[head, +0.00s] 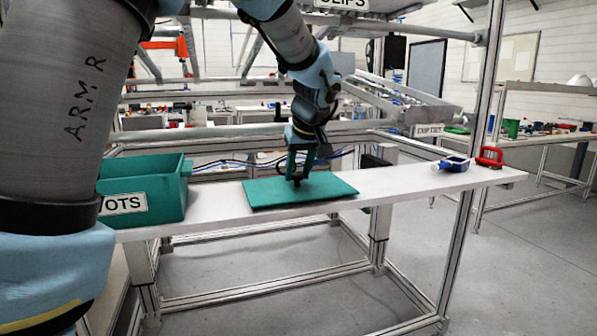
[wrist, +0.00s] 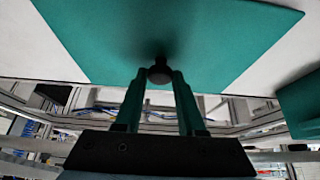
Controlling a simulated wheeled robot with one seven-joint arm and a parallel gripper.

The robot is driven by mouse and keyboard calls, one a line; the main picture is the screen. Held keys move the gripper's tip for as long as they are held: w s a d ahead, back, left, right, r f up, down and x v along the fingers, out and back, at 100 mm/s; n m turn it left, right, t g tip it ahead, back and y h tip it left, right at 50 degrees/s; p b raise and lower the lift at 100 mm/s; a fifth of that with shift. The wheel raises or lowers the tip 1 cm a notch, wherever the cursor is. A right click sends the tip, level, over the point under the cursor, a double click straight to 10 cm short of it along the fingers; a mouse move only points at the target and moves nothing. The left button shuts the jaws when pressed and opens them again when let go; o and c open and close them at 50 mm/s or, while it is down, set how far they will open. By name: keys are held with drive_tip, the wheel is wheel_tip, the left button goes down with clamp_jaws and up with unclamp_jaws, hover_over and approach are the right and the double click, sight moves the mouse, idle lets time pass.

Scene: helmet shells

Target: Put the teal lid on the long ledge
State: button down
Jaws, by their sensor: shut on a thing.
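The teal lid (head: 270,192) is a flat rectangular panel with a dark knob in its middle. It lies flat on or just above the long white ledge (head: 420,180); I cannot tell whether it touches. Its front edge reaches the ledge's front edge. My gripper (head: 298,180) points down over the lid and is shut on its knob (wrist: 160,71). In the wrist view the lid (wrist: 200,30) spreads beyond the gripper's fingers, with the pale ledge on both sides of it.
A teal bin (head: 150,190) with a lettered label stands on the ledge's left part. A blue device (head: 454,163) and a red clamp-like thing (head: 490,157) sit near its right end. The ledge is clear between the lid and the blue device. A metal post (head: 487,90) rises at the right.

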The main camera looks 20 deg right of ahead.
drive_tip(key=shift+f, duration=0.15)
drive_tip(key=shift+f, duration=0.15)
drive_tip(key=c, duration=0.5)
unclamp_jaws()
drive_tip(key=shift+r, duration=0.35)
drive_tip(key=v, duration=1.1)
drive_tip(key=shift+s+r+b, duration=0.2)
drive_tip(key=shift+r+b, duration=0.1)
drive_tip(key=shift+b, duration=0.15)
